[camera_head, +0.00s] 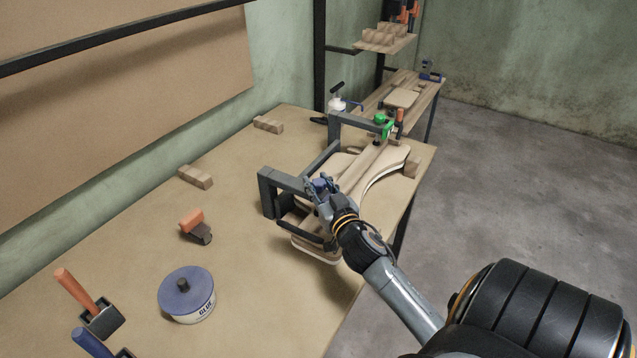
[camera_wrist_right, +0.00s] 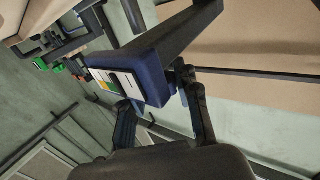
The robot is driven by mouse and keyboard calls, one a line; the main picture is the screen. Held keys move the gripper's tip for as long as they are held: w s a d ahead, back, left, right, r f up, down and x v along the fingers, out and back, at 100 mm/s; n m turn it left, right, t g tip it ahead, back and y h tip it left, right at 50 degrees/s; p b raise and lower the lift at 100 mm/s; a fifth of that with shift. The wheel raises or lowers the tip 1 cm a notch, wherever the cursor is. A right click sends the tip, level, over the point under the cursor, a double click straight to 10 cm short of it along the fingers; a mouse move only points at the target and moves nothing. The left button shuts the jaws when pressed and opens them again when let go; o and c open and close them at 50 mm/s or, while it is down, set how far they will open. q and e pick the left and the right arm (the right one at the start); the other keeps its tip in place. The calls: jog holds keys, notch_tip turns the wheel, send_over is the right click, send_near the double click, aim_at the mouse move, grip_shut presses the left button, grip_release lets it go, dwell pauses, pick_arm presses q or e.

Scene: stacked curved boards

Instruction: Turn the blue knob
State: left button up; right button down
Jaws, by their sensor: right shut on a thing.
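The blue knob (camera_head: 322,184) sits on the near clamp of the stacked curved boards (camera_head: 385,160). My right gripper (camera_head: 318,190) is at this knob and partly covers it in the head view. In the right wrist view the blue knob (camera_wrist_right: 150,72) is large, with a white, orange and green marked face. The fingers of my right gripper (camera_wrist_right: 158,92) lie on either side of it and are shut on it. My left gripper is in neither view.
A green knob (camera_head: 380,119) tops the far clamp. A glue tin (camera_head: 187,298), an orange-handled brush (camera_head: 78,290) and wooden blocks (camera_head: 196,177) stand on the workbench (camera_head: 130,240). The bench's left and middle have free room.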

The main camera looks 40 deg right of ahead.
jog(key=n+y+p, duration=0.1)
jog(key=n+y, duration=0.1)
jog(key=y, duration=0.1)
jog(key=shift+d+r+t, duration=0.1)
jog(key=shift+r+t, duration=0.05)
jog(key=shift+t, duration=0.25)
jog(key=n+y+p, duration=0.1)
jog(key=n+y, duration=0.1)
jog(key=shift+y, duration=0.4)
jog(key=shift+n+y, duration=0.4)
jog(key=shift+y, duration=0.4)
jog(key=n+y, duration=0.1)
jog(key=y, duration=0.1)
jog(key=shift+w+f+n+y+b, duration=0.1)
jog(key=shift+f+n+y+b, duration=0.15)
jog(key=shift+n+y+b, duration=0.15)
jog(key=n+g+y+b, duration=0.2)
jog(key=y+b, duration=0.1)
jog(key=b, duration=0.1)
jog(key=n+g+y+b, duration=0.2)
jog(key=n+y+b, duration=0.1)
jog(key=y+b, duration=0.1)
jog(key=shift+f, duration=0.15)
jog(key=shift+r+n+g+y+b, duration=0.2)
jog(key=shift+n+g+y+b, duration=0.75)
jog(key=shift+b, duration=0.75)
jog(key=shift+y+b, duration=0.25)
jog(key=shift+b, duration=0.2)
